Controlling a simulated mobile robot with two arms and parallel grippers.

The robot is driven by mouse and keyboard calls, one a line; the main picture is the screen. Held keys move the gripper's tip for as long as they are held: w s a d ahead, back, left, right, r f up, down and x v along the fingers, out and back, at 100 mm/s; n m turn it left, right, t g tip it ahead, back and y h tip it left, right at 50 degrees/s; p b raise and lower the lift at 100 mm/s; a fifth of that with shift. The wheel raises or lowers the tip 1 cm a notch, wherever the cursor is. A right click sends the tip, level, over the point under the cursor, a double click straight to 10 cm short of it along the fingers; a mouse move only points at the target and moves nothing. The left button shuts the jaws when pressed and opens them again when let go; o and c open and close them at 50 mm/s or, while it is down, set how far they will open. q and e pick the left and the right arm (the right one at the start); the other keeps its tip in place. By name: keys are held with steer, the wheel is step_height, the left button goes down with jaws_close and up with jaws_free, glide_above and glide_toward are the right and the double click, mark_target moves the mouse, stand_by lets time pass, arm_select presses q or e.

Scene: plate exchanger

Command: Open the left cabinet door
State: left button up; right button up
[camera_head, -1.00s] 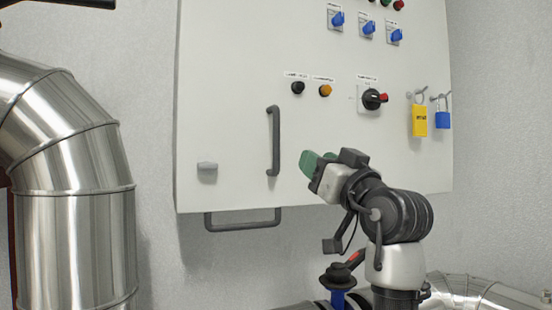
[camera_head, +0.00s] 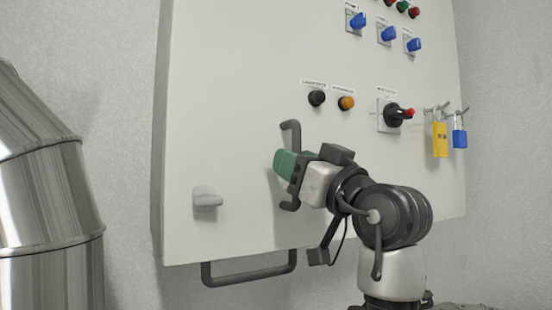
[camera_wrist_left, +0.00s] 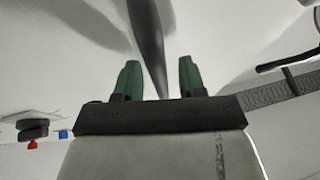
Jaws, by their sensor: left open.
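The white cabinet door (camera_head: 235,80) fills the middle of the head view and looks closed. Its dark vertical handle (camera_head: 291,130) is partly hidden behind my left gripper (camera_head: 284,164). In the left wrist view the handle (camera_wrist_left: 148,35) runs between the two green fingers of my open left gripper (camera_wrist_left: 158,66). The fingers stand on either side of it, with a gap visible to each. A light grey latch knob (camera_head: 207,198) sits on the door at lower left. My right gripper is not in view.
A dark bar handle (camera_head: 250,276) hangs below the cabinet. Black and orange buttons (camera_head: 346,103), a rotary switch (camera_head: 393,116), and yellow (camera_head: 440,139) and blue padlocks (camera_head: 460,138) are to the right. A large metal pipe (camera_head: 45,185) stands at left, with bare wall between.

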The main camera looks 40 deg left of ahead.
arm_select(q)
steer(key=shift+a+r, duration=0.15)
steer(key=shift+a, duration=0.05)
steer(key=shift+d, duration=0.1)
steer(key=shift+d, duration=0.15)
jaws_close()
